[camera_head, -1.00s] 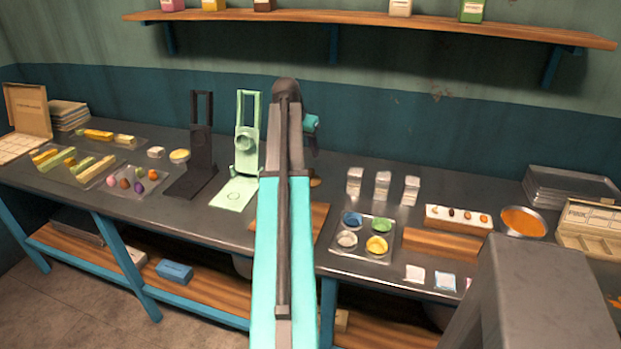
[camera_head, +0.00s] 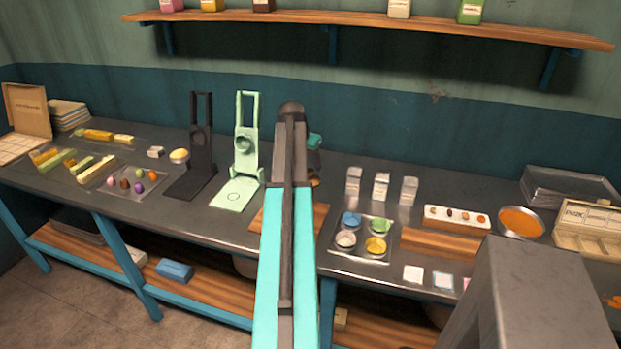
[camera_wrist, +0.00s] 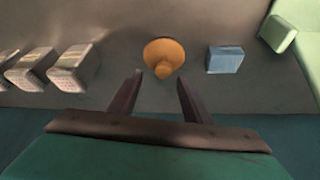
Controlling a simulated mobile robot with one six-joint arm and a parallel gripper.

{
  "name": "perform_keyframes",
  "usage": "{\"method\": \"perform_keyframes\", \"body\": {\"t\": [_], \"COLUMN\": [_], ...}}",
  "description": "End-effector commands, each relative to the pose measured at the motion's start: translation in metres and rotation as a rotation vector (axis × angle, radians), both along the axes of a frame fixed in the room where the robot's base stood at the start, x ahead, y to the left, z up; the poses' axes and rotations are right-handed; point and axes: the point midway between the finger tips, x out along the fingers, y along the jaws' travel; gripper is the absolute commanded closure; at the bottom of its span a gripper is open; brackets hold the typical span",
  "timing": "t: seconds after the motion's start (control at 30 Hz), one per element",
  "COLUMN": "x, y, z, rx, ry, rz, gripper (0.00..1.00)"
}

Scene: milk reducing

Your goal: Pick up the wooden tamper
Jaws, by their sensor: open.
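The wooden tamper (camera_wrist: 163,57) stands on the dark worktop in the wrist view, seen from above as a round orange-brown base with a knob. My gripper (camera_wrist: 159,82) is open, its two dark fingers apart, with the tamper just ahead of the gap between the fingertips. The fingers do not appear to touch it. In the head view my arm covers most of that spot, and only a small brown bit of the tamper (camera_head: 316,181) shows at the arm's right edge.
A blue block (camera_wrist: 225,60) sits close to the tamper on its right in the wrist view. Several pale boxes (camera_wrist: 74,67) stand to the left, and part of the light green press (camera_wrist: 281,33) is at the right. In the head view, a dark press (camera_head: 200,150) stands left of the green one.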

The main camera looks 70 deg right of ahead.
Motion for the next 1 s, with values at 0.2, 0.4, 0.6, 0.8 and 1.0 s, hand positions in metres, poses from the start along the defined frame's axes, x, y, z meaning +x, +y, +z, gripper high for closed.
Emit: {"method": "perform_keyframes", "body": {"t": [0.2, 0.4, 0.6, 0.8, 1.0], "x": [0.001, 0.003, 0.005, 0.004, 0.004], "y": [-0.001, -0.005, -0.012, -0.018, -0.018], "z": [-0.002, -0.014, -0.033, -0.046, -0.049], "rx": [0.001, 0.001, 0.001, 0.000, 0.000], "ry": [0.000, 0.001, 0.002, 0.001, 0.000], "rz": [0.001, 0.001, 0.001, 0.002, 0.002], "gripper": [0.55, 0.55, 0.55, 0.55, 0.55]}}
